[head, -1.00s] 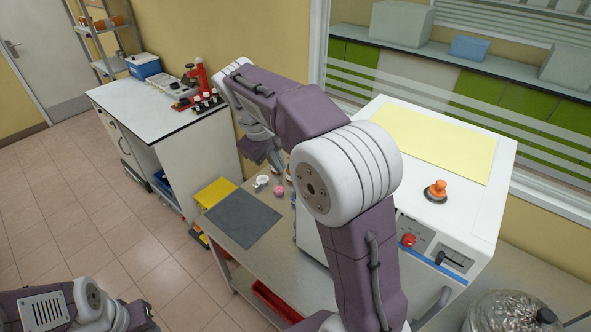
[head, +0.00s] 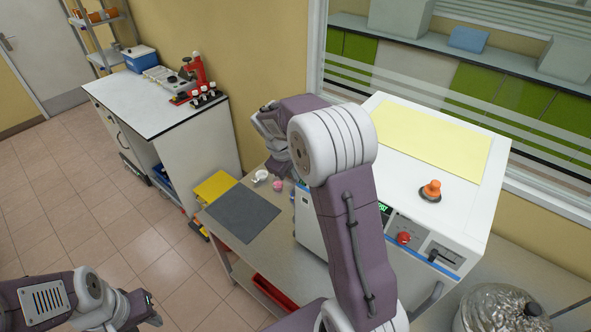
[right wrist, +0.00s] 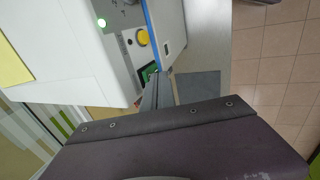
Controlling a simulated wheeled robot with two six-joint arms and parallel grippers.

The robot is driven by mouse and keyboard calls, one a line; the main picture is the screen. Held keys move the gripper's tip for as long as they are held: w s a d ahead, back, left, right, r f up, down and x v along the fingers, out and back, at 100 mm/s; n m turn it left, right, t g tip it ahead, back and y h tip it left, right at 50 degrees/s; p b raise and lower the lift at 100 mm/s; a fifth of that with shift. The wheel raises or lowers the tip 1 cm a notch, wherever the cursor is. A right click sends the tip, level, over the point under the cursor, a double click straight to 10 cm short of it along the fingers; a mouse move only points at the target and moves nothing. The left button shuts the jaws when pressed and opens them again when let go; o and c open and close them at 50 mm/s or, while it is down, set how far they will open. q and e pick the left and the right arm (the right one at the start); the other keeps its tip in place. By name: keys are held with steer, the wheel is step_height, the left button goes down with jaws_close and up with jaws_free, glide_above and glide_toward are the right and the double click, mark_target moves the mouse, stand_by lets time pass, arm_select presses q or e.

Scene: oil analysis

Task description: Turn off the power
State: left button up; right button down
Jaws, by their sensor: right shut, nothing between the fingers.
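The white machine (head: 440,195) stands on the bench at the right, with a red knob (head: 403,238) and a dark slotted control (head: 445,256) on its front panel. In the right wrist view its panel has a yellow round button (right wrist: 142,37), a green lit button (right wrist: 101,22) and a green display (right wrist: 149,72). I cannot tell which control is the power switch. My right gripper (right wrist: 158,88) is shut and empty, its fingertips close to the display end; contact is unclear. In the head view it (head: 280,165) is partly hidden by my arm. My left gripper (head: 150,308) is at the lower left, its fingers unclear.
An orange-topped handle (head: 431,190) stands on the machine's top. The floor at left is clear.

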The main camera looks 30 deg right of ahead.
steer(key=shift+d, duration=0.15)
steer(key=shift+w+d+r, duration=0.1)
steer(key=shift+w+d, duration=0.05)
steer(key=shift+d, duration=0.2)
steer(key=shift+d+r+p, duration=0.2)
steer(key=shift+r+p, duration=0.55)
steer(key=shift+p, duration=0.1)
